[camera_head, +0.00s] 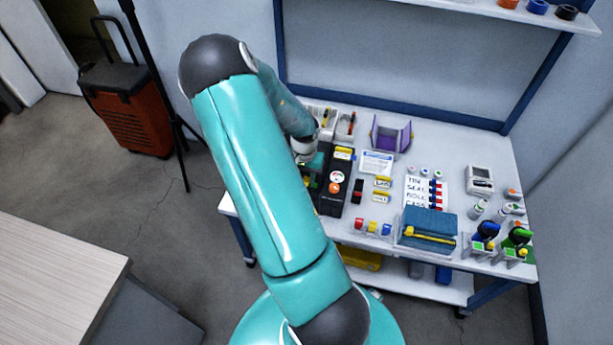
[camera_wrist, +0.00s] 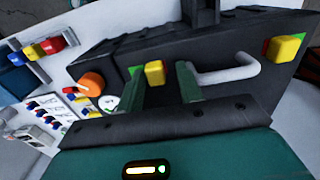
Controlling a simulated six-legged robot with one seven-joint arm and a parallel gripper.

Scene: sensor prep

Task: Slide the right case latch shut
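The black case (camera_wrist: 115,62) fills the middle of the wrist view, with a pale handle (camera_wrist: 228,74) on its near side. Two yellow latches with green patches beside them sit on this side. One yellow latch (camera_wrist: 155,73) is at the middle, nearer the other table items; the other yellow latch (camera_wrist: 287,47) is beyond the handle. My gripper (camera_wrist: 157,92) is open, its green fingers apart around the middle latch. I cannot tell whether they touch it. In the head view the case (camera_head: 335,185) is partly hidden by my arm, and its latches are hidden.
An orange knob (camera_wrist: 90,85) and a white gauge (camera_wrist: 108,103) are close to the gripper. The white table (camera_head: 345,225) also holds a purple holder (camera_head: 391,138), a blue box (camera_head: 428,222) and several small colored blocks. A red case (camera_head: 130,112) stands on the floor at left.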

